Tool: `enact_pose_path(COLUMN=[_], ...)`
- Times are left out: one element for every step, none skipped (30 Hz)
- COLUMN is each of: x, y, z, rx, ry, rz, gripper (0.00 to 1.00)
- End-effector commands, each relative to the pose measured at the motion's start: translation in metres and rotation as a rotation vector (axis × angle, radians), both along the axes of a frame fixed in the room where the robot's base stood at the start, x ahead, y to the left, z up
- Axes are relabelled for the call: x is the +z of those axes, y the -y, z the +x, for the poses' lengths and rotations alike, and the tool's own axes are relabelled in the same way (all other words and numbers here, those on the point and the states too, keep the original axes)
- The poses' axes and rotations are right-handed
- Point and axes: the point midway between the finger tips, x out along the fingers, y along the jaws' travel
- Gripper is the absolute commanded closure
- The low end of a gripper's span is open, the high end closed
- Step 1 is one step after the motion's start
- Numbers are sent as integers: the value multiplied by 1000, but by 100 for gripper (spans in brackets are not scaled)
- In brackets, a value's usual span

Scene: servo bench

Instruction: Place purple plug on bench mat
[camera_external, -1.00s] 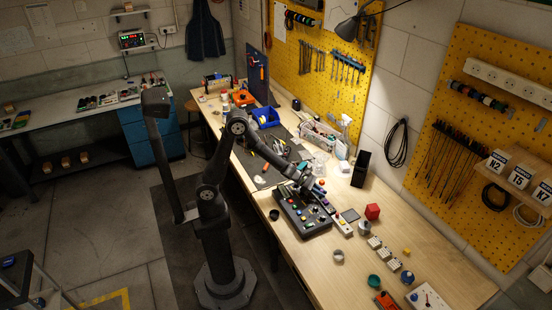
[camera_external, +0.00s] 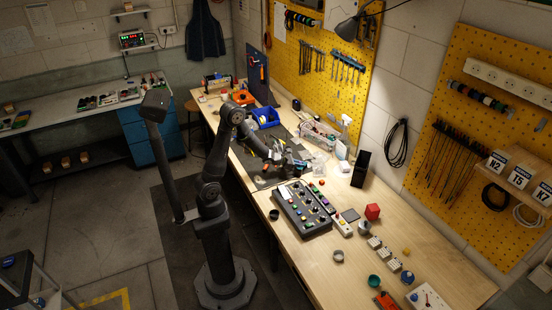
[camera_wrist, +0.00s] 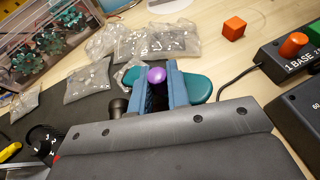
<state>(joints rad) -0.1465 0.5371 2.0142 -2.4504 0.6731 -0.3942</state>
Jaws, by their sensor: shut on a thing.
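The purple plug (camera_wrist: 156,75) shows as a round purple end between the blue fingers of my gripper (camera_wrist: 160,80) in the wrist view. The gripper is shut on it. The dark bench mat (camera_wrist: 88,107) lies below and to the left in the wrist view. In the external view my gripper (camera_external: 301,164) is over the near right end of the mat (camera_external: 262,181). The plug is too small to make out there. Whether it touches the mat cannot be told.
Teal handles (camera_wrist: 198,88) lie just beyond the fingers. Clear bags of small parts (camera_wrist: 88,82) lie on the mat and beside it. A clear bin (camera_wrist: 45,35) stands upper left.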

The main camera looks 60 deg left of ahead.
Motion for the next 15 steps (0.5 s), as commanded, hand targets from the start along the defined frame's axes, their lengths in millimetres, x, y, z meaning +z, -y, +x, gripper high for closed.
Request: enact_pose_path(x=[0, 0, 0, 0, 1, 3, 5, 8, 14, 19, 25, 34, 41, 48, 58], y=[0, 0, 0, 0, 0, 0, 1, 1, 1, 1, 1, 0, 1, 1, 1], z=[0, 0, 0, 0, 0, 0, 0, 0, 0, 1, 0, 0, 0, 0, 0], rx=[0, 0, 0, -1, -1, -1, -3, -3, -2, -3, -3, -2, -3, -3, -3], ry=[0, 0, 0, 0, 0, 1, 1, 3, 4, 4, 6, 6, 7, 6, 8], rz=[0, 0, 0, 0, 1, 0, 1, 1, 1, 1, 1, 3, 3, 3, 3], gripper=[100, 100, 100, 100, 100, 100, 100, 100, 100, 100, 100, 100, 100, 100, 100])
